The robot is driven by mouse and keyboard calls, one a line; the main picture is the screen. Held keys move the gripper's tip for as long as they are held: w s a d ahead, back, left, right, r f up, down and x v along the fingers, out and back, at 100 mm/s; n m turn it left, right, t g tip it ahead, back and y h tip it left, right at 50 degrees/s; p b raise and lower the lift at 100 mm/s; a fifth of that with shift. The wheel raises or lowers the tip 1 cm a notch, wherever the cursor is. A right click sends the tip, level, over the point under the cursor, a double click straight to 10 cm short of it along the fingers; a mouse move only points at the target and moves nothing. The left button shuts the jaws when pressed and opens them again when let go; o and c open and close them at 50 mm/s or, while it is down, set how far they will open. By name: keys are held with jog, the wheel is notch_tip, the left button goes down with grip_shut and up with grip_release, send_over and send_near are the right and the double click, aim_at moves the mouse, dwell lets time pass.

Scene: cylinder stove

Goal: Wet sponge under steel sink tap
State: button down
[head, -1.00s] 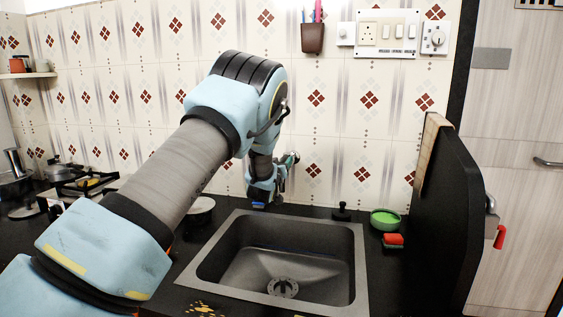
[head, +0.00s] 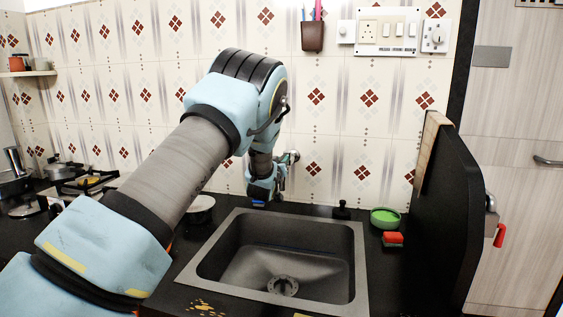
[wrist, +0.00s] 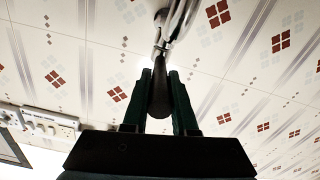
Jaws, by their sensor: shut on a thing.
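The steel tap (wrist: 180,22) shows as a chrome pipe at the top of the wrist view, close to the tiled wall. My gripper (wrist: 160,76) has its two dark green fingers shut on a dark, rounded tap part (wrist: 160,97) that meets the chrome. In the head view my gripper (head: 262,190) is at the wall behind the sink (head: 225,258), and my arm hides most of the tap. A small red block with a darker underside, likely the sponge (head: 393,238), lies on the counter right of the sink. No water shows.
A green bowl (head: 385,219) stands behind the red block. A black stopper-like thing (head: 342,210) is at the sink's back edge. A tall black panel (head: 440,225) bounds the right side. A stove (head: 85,183) is at the left. The sink basin is empty.

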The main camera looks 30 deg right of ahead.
dwell(0.8)
jog(key=shift+s+d+n+t+y+b, duration=0.4)
jog(key=shift+n+t+y+b, duration=0.4)
jog(key=shift+b, duration=0.5)
jog(key=shift+s+d+n+t+y+b, duration=0.2)
jog(key=shift+d+n+t+y+b, duration=0.35)
jog(key=shift+y+b, duration=0.55)
jog(key=shift+a+r, duration=0.1)
jog(key=c, duration=0.7)
grip_release()
jog(key=shift+s, duration=0.15)
jog(key=b+v, duration=0.4)
jog(key=v, duration=0.6)
jog(key=shift+s+a, duration=0.2)
jog(key=shift+s, duration=0.05)
